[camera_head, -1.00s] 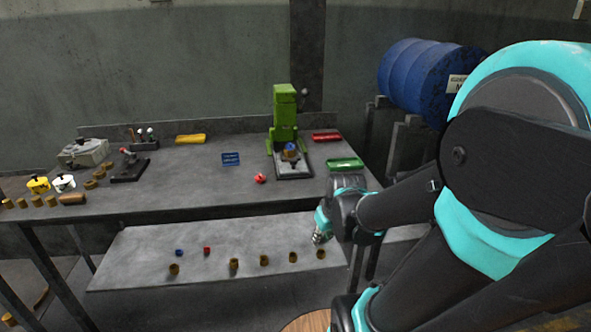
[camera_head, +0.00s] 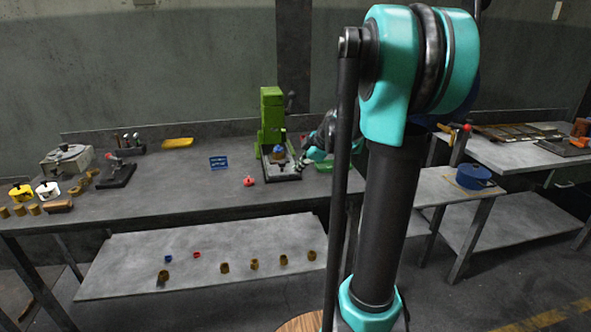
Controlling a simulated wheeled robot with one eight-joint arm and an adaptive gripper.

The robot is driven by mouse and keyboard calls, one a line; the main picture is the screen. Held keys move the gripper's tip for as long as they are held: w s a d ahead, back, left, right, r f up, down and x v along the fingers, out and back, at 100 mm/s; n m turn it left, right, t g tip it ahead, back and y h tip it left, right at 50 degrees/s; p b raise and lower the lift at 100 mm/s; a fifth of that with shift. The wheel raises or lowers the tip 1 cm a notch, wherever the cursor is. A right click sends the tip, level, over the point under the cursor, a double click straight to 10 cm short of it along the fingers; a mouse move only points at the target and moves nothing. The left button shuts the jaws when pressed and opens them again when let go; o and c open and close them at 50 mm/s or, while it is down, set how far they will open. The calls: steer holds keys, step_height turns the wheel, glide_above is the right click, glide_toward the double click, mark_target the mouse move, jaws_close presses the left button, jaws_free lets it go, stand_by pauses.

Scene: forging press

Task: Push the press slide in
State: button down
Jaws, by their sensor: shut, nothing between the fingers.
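The green press (camera_head: 271,118) stands on the back part of the workbench. Its slide (camera_head: 284,173), a flat grey plate, sticks out in front of the green body. A blue piece (camera_head: 278,150) sits on the slide close to the press column. My gripper (camera_head: 300,164) is just right of the slide, small in the picture, shut and empty. Whether it touches the slide cannot be made out. My arm partly hides the right side of the press area.
A green tray (camera_head: 323,166) is partly hidden behind my arm. A yellow tray (camera_head: 177,143) is at the back. The bench (camera_head: 180,190) is clear in front.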

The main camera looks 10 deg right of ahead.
mark_target(281, 157)
steer(key=x, duration=0.8)
steer(key=w, duration=0.3)
steer(key=shift+w, duration=0.5)
steer(key=w, duration=1.3)
steer(key=shift+w, duration=0.4)
